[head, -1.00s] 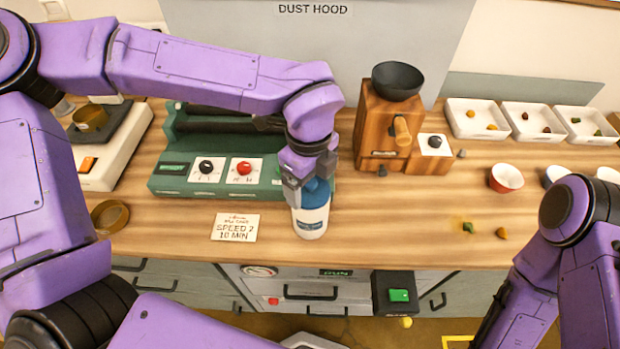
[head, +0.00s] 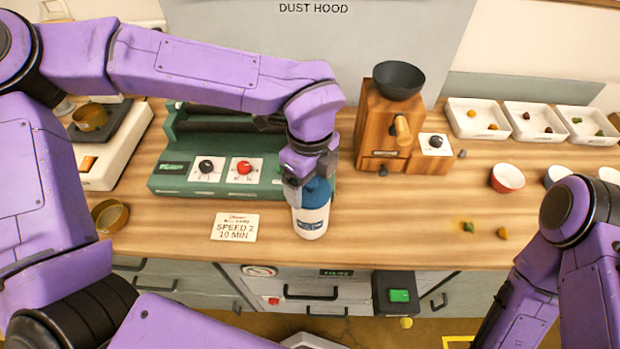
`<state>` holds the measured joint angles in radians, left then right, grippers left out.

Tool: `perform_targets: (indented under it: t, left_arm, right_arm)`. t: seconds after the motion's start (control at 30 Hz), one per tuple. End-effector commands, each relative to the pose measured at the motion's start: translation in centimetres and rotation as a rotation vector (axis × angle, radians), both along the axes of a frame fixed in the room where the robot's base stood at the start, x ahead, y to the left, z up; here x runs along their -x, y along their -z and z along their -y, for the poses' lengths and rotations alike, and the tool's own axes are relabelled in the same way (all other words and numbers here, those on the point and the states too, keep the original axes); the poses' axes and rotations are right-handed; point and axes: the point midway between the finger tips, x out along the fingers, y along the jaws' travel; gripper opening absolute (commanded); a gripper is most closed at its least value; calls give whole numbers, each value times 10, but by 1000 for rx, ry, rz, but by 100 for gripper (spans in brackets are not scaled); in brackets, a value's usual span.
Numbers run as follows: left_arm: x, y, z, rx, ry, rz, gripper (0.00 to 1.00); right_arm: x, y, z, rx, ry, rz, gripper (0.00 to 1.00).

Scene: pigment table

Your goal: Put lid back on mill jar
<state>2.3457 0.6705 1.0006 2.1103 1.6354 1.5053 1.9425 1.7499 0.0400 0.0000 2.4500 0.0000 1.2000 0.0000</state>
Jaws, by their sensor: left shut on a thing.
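The mill jar (head: 311,222) is white with a dark label and stands upright on the wooden table, in front of the green mill. Its blue lid (head: 317,193) is at the jar's top, partly hidden by my left gripper (head: 305,190). My left gripper points down and is shut on the blue lid. The lid looks seated on or touching the jar's mouth; the fingers hide part of the seam. My right arm shows at the lower right, but its gripper is out of view.
The green mill (head: 175,187) with knobs stands behind the jar. A wooden grinder (head: 372,125) with a dark bowl is to the right. A card (head: 235,227) lies left of the jar. A brass sieve (head: 109,215) sits at the left.

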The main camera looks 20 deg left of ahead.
Motion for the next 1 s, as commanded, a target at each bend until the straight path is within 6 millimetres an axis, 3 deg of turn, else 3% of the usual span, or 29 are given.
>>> perform_targets:
  t: [0.83, 0.87, 0.9, 1.0]
  left_arm:
    - [0, 2, 0, 0, 0, 0, 53]
    - [0, 2, 0, 0, 0, 0, 86]
    - [0, 2, 0, 0, 0, 0, 99]
    - [0, 2, 0, 0, 0, 0, 100]
  right_arm:
    - [0, 2, 0, 0, 0, 0, 43]
    - [0, 3, 0, 0, 0, 0, 43]
    - [0, 2, 0, 0, 0, 0, 43]
    - [0, 2, 0, 0, 0, 0, 43]
